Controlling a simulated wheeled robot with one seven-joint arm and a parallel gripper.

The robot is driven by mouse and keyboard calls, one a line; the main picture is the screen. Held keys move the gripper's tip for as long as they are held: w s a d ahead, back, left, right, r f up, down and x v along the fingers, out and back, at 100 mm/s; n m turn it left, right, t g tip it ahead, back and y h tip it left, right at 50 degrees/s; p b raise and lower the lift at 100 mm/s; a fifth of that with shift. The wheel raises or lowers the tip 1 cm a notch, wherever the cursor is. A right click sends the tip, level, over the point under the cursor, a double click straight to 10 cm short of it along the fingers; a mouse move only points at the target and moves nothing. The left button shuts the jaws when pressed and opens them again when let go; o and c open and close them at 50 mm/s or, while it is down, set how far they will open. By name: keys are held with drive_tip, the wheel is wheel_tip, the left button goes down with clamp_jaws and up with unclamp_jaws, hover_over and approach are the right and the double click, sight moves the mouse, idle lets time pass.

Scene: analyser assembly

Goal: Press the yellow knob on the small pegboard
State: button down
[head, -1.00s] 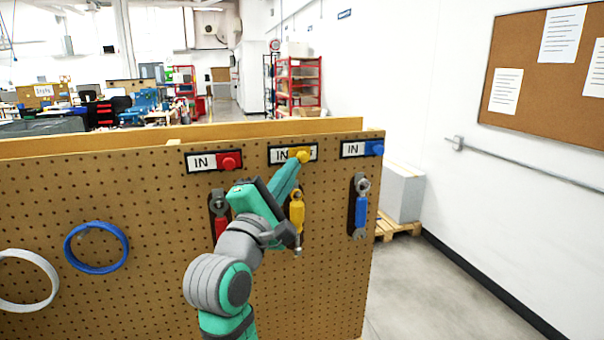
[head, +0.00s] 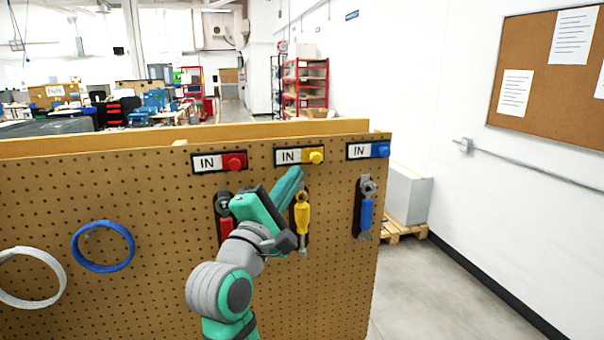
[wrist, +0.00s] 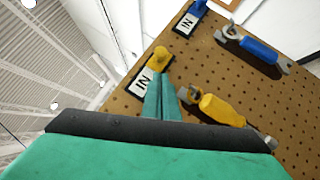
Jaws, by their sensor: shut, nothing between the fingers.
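The yellow knob (head: 316,156) sits at the right end of a white "IN" label plate (head: 289,157) near the top edge of the pegboard (head: 150,280). In the wrist view the knob (wrist: 162,55) shows whole, just beyond the fingertips. My gripper (head: 297,172) is shut and empty, its green fingers pointing up at the board. The tips are a little below and left of the knob in the head view, and appear apart from it. The closed fingers (wrist: 162,88) also show in the wrist view, covering part of the label plate.
A red knob (head: 235,161) and a blue knob (head: 380,150) flank the yellow one. Red, yellow (head: 302,212) and blue (head: 365,210) handled tools hang below them. Blue (head: 103,246) and white (head: 30,277) rings hang at left.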

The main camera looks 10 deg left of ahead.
drive_tip(key=v, duration=1.1)
drive_tip(key=shift+a, duration=0.45)
drive_tip(key=shift+s, duration=0.15)
wheel_tip(320, 180, down, 20)
drive_tip(key=w+d+m+g+y, duration=0.1)
drive_tip(key=d+y, duration=0.1)
drive_tip(key=y, duration=0.2)
drive_tip(key=s+d+f+m+g+y, duration=0.1)
drive_tip(key=s+d+f+m, duration=0.15)
drive_tip(key=f, duration=0.55)
drive_tip(key=s+d+f+m+g+y, duration=0.1)
drive_tip(key=s+f, duration=0.3)
drive_tip(key=f, duration=0.4)
drive_tip(key=s+d+f+m, duration=0.2)
drive_tip(key=s+f+m, duration=0.1)
drive_tip(key=s, duration=0.4)
drive_tip(key=s+d+f+m+g, duration=0.1)
drive_tip(key=s+d+f+m, duration=0.2)
drive_tip(key=s, duration=0.4)
drive_tip(key=s+d+f+m+g, duration=0.1)
drive_tip(key=s+d+f+m, duration=0.2)
drive_tip(key=s+f, duration=0.4)
drive_tip(key=shift+s+d+m, duration=0.2)
drive_tip(key=shift+s+m, duration=0.3)
drive_tip(key=shift+m, duration=0.15)
drive_tip(key=s+d+m+g+h, duration=0.1)
drive_tip(key=s+d+m, duration=0.2)
drive_tip(key=s, duration=0.6)
drive_tip(key=shift+d+m, duration=0.2)
drive_tip(key=shift+m, duration=0.7)
